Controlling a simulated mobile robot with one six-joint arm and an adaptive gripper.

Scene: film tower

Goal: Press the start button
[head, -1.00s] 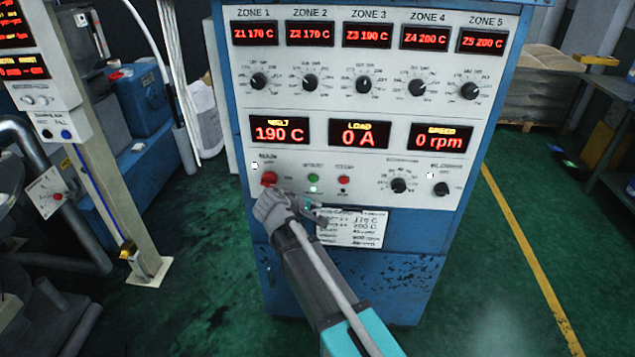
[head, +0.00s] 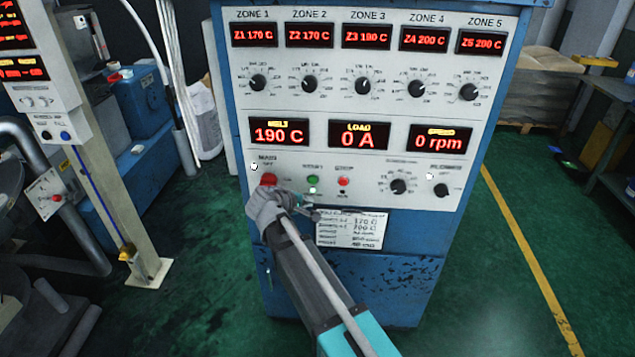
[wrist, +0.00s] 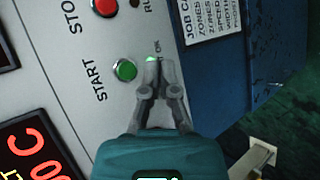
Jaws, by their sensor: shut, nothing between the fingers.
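The green start button (head: 312,181) is on the lower part of the blue and white control cabinet, left of the red stop button (head: 343,181). In the wrist view the start button (wrist: 124,70) has a white rim and the word START beside it. My gripper (wrist: 160,62) is shut and empty. Its fingertips appear just beside the button, over a small green lamp (wrist: 151,58) marked OK that they partly cover. In the head view my gripper (head: 316,214) is below the button; I cannot tell whether it touches the panel.
A large red main knob (head: 268,179) is close to my wrist on the left. A job card (head: 352,229) is below the buttons. Several dials and lit displays are above, with speed at 0 rpm. A pale post (head: 115,200) stands at left. Green floor is open at right.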

